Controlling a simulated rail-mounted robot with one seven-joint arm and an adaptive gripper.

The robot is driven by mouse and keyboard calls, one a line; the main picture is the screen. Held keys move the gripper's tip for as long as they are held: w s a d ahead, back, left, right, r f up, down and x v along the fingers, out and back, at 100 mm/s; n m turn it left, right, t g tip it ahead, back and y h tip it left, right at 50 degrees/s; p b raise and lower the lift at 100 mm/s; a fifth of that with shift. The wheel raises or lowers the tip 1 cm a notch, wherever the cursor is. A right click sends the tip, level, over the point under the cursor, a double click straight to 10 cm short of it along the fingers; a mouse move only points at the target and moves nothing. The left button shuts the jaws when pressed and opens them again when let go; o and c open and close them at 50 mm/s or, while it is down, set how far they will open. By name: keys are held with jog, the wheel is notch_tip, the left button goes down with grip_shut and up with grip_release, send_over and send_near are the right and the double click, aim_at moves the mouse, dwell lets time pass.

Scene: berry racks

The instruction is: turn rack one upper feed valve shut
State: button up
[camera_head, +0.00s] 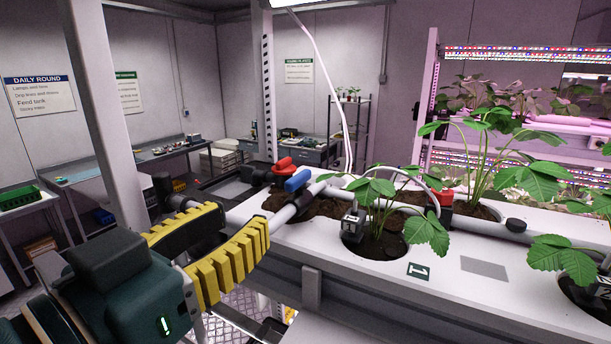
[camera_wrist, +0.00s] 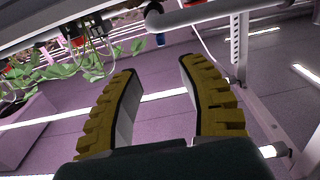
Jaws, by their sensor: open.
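A blue valve handle (camera_head: 297,180) sits on the white feed pipe (camera_head: 285,214) at the left end of the white planting channel marked 1 (camera_head: 455,280). A red handle (camera_head: 284,164) is just behind it. I cannot tell which of the two is the upper feed valve. My gripper (camera_head: 243,218), with yellow ribbed fingers, is open and empty, to the left of and nearer than the blue handle, apart from it. In the wrist view my fingers (camera_wrist: 158,66) are spread, with a small blue part (camera_wrist: 160,40) beyond them near a pipe end (camera_wrist: 153,16).
Strawberry plants (camera_head: 384,208) stand in the channel's holes, with a thin hose arching over the pipe. A second red part (camera_head: 445,197) is on the pipe farther right. A grey post (camera_head: 105,125) rises at the left. Benches (camera_head: 165,153) stand behind.

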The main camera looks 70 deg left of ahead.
aim_at(298, 174)
jog(key=p+x, duration=0.4)
jog(key=x, duration=0.9)
jog(key=shift+r, duration=0.15)
jog(key=shift+w+a+p, duration=0.3)
jog(key=shift+a, duration=0.1)
grip_shut()
